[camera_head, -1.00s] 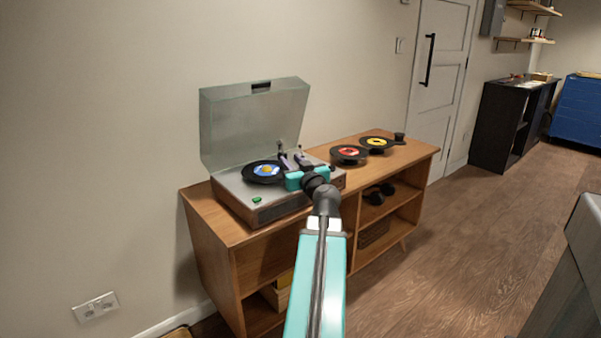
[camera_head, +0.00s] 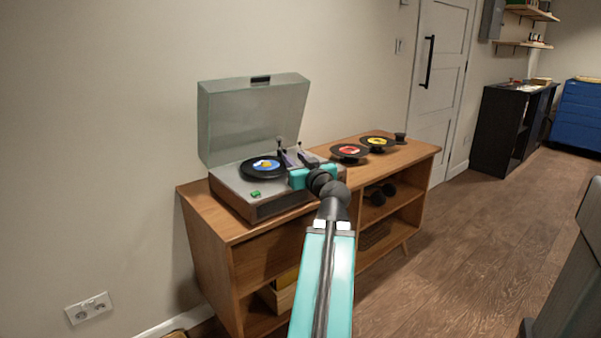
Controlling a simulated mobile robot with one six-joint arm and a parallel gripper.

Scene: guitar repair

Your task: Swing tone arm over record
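The record player (camera_head: 240,195) stands on the left end of a wooden cabinet with its clear lid (camera_head: 252,115) raised. A black record with a blue and yellow label (camera_head: 263,168) lies on its platter. The tone arm (camera_head: 283,157) appears as a thin dark and purplish piece at the record's right edge; its exact position is hard to tell. My gripper (camera_head: 292,160) is at the right side of the player, close to the tone arm. My own teal wrist covers much of it, and the fingertips are too small to read.
Two more records, one with a red label (camera_head: 349,151) and one with a yellow label (camera_head: 377,142), lie on the cabinet top (camera_head: 405,152) to the right. A small black object (camera_head: 400,137) is beside them. The raised lid stands behind the platter.

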